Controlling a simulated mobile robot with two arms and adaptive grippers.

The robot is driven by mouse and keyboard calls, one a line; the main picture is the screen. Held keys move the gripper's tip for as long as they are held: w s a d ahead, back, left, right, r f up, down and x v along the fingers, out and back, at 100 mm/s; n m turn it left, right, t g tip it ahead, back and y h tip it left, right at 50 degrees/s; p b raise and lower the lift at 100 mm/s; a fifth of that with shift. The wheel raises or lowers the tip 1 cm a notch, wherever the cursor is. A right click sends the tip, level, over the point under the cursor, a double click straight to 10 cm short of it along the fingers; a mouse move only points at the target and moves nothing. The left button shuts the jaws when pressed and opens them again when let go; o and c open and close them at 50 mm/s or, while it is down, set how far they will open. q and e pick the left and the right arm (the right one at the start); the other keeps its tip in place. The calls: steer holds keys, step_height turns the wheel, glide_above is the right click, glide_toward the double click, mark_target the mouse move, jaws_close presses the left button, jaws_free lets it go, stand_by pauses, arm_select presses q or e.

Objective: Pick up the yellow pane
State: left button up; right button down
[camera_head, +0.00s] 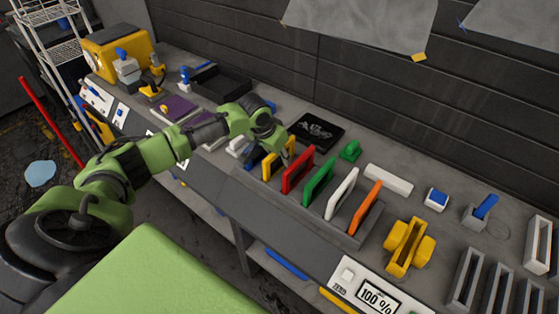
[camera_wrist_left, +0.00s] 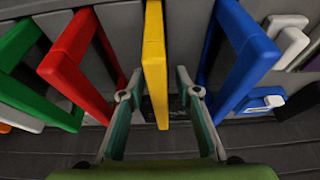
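The yellow pane (camera_head: 267,170) stands upright in a grey rack (camera_head: 340,236) on the bench, between the red pane (camera_head: 297,172) and the blue pane (camera_head: 252,160). My left gripper (camera_head: 284,150) is over it and hides part of it. In the left wrist view the yellow pane (camera_wrist_left: 155,62) runs between the two fingers of my left gripper (camera_wrist_left: 159,85). The fingers are open, one on each side, with a visible gap to the pane on both sides. The red pane (camera_wrist_left: 75,60) and blue pane (camera_wrist_left: 245,60) stand close outside the fingers. My right gripper is not in view.
Green (camera_head: 319,182), white (camera_head: 341,193) and orange (camera_head: 366,207) panes stand in the same rack. A yellow holder (camera_head: 408,245) and a display reading 100 % (camera_head: 377,299) are to the right. A dark wall (camera_head: 350,75) rises behind the bench.

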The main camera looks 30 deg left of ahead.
arm_select(q)
jaws_close()
stand_by(0.3)
